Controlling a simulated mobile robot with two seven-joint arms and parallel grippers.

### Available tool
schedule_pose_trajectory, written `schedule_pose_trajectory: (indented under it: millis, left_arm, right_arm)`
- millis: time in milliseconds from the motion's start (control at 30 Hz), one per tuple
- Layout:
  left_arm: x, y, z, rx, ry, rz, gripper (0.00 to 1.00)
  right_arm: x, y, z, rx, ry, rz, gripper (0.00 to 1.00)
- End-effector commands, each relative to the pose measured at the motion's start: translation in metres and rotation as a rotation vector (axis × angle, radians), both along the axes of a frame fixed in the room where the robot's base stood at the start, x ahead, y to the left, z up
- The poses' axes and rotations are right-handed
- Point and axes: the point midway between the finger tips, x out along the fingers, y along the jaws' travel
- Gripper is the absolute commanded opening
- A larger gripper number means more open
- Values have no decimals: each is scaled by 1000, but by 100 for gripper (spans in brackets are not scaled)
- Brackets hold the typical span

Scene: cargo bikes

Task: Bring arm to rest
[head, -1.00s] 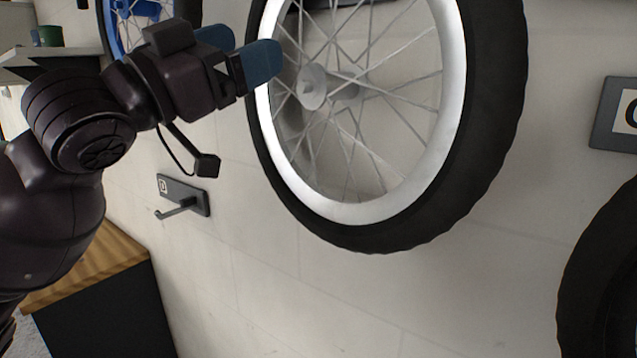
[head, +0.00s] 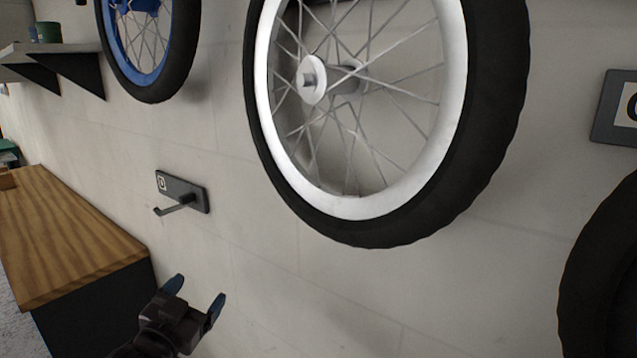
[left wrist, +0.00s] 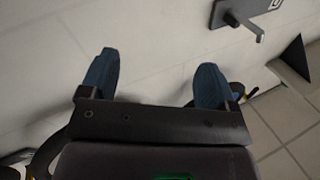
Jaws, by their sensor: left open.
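My left gripper (head: 196,295) is low in the head view, in front of the wall and just right of the wooden-topped cabinet. Its two blue fingers are spread apart with nothing between them. In the left wrist view the gripper (left wrist: 155,82) also shows both fingers apart and empty, over the pale wall and apart from any object. My right gripper is not in either view.
A white-rimmed wheel (head: 465,60) hangs on the wall, with a blue-rimmed wheel (head: 180,75) to its left. The hook plate D (head: 190,192) is bare, and it also shows in the wrist view (left wrist: 235,14). A wooden-topped cabinet (head: 65,230) stands left. A dark tyre (head: 590,270) is at right.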

Motion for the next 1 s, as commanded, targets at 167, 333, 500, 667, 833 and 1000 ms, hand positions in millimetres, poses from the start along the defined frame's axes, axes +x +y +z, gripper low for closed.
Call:
schedule_pose_trajectory:
  millis: [167,333,500,667,833,1000]
  left_arm:
    - [-42,21,-97,-17,166,87,82]
    - [-98,37,-178,-45,331,164,82]
    - [-165,46,-243,-87,491,232,82]
    - [-217,51,-279,-113,596,279,82]
    - [-246,54,-295,-116,649,301,82]
    - [-250,55,-297,-115,658,303,82]
  right_arm:
    - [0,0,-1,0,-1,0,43]
    - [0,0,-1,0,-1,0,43]
    - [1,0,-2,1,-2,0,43]
    - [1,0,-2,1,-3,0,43]
    - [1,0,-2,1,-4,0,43]
    - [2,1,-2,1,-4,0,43]
